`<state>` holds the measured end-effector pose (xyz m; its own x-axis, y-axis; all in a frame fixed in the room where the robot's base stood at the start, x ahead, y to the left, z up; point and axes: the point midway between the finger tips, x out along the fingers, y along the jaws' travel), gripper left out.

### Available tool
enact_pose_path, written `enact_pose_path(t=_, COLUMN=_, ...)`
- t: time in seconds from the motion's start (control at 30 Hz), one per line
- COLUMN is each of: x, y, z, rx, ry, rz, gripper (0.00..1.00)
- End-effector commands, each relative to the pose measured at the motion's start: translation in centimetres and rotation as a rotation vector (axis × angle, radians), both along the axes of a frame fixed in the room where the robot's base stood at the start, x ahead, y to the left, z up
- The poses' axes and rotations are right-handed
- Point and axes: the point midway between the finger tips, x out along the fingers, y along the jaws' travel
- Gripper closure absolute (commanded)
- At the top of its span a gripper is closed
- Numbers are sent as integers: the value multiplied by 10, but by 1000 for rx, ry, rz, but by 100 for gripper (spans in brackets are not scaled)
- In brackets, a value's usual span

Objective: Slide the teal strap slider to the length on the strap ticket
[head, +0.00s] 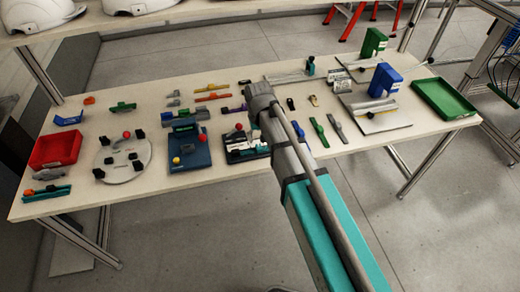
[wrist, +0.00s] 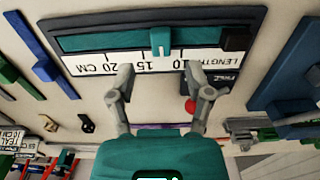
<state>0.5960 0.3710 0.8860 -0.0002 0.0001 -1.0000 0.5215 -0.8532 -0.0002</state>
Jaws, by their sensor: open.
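In the wrist view the teal strap slider (wrist: 160,40) sits in a dark frame with a teal band, over a white length scale (wrist: 150,63) seen upside down. The slider lies between the 10 and 15 marks. My gripper (wrist: 157,78) is open and empty, its two fingers spread either side of the slider and nearer the camera; contact is not visible. In the head view the slider's fixture (head: 246,153) is partly hidden by my arm. White cards (head: 340,77) stand behind it; one, at the wrist view's left edge (wrist: 12,138), shows partial text, and I cannot read a length.
A blue board (head: 188,150) with a red knob stands close left of the fixture. Green and grey strips (head: 320,132) lie to its right. Further off are a round grey plate (head: 122,160), a red tray (head: 56,148) and a green tray (head: 444,99). The front right tabletop is mostly bare.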

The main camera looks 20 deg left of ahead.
Motion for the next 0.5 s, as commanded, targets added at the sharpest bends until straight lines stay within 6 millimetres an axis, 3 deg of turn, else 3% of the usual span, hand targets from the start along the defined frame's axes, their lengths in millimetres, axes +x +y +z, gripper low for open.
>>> enact_pose_path(t=0.5, x=0, y=0, z=-41, rx=0, ry=0, rz=0, gripper=34)
